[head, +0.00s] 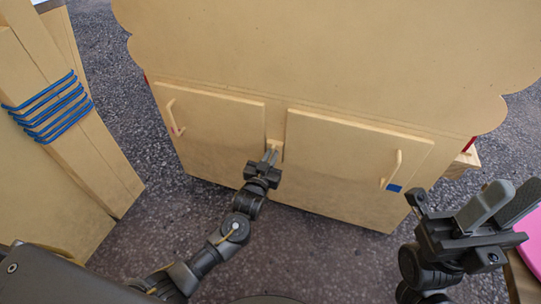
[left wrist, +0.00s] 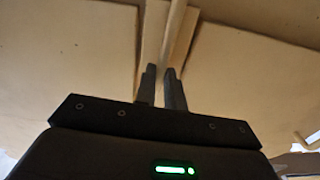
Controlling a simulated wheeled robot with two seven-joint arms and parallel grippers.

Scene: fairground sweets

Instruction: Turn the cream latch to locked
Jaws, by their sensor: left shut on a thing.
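The cream latch (head: 276,146) sits on the front of the wooden stall, in the strip between the two cupboard doors. My left gripper (head: 269,156) is at the latch, its narrow fingers closed on it. In the left wrist view the latch (left wrist: 178,32) is a pale bar rising from between the fingertips (left wrist: 160,75), slightly tilted. The fingers hide its lower part. My right gripper (head: 497,207) is at the right edge, raised, with its fingers apart and nothing seen between them.
The left door (head: 215,125) and right door (head: 345,155) look closed, each with a pale handle. A blue square (head: 394,188) is near the right handle. Wooden boards with blue cord (head: 52,105) stand at left. A pink thing (head: 531,240) lies at far right. Grey floor is clear before the stall.

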